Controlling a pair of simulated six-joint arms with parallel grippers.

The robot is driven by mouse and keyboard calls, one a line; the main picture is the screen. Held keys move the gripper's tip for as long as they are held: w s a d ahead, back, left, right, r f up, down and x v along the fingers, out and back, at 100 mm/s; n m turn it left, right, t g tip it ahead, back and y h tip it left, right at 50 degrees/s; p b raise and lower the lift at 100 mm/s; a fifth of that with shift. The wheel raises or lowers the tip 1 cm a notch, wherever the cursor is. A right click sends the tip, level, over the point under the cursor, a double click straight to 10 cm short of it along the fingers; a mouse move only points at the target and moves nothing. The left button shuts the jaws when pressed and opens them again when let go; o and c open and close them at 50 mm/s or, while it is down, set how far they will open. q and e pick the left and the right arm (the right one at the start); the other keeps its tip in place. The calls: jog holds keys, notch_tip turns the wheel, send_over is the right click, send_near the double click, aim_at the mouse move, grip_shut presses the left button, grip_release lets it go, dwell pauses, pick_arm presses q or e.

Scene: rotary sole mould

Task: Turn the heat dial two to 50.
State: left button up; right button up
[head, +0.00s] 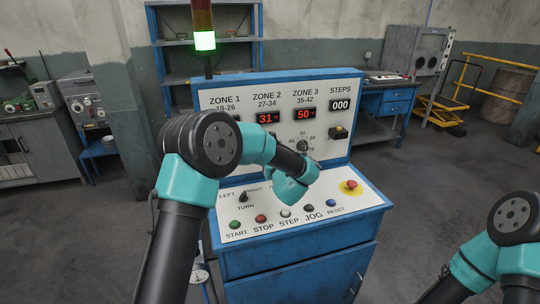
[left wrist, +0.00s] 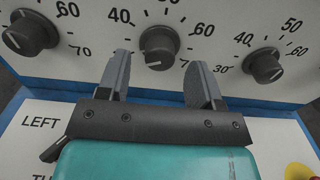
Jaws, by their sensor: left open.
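Heat dial two is the middle black knob (left wrist: 158,46) in the left wrist view, with 40 and 60 printed around it. A pale mark shows at its lower edge. In the head view my left arm mostly covers it. The Zone 2 display (head: 268,117) reads 31. My left gripper (left wrist: 158,62) is open, its fingers on either side of and slightly below the knob in the picture. Nothing is between the fingers, and contact with the knob cannot be told. My right gripper is out of view; only part of that arm shows at lower right.
Neighbouring knobs sit left (left wrist: 29,33) and right (left wrist: 264,66) of dial two. The Zone 3 display (head: 305,114) reads 50; STEPS (head: 341,105) reads 000. The sloped desk below carries a turn switch (head: 244,197), several buttons and a red emergency stop (head: 351,185). The tower light (head: 204,40) is green.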

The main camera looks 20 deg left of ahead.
pick_arm(q)
jog(key=shift+x, duration=1.35)
jog(key=shift+c, duration=0.2)
jog(key=c, duration=0.9)
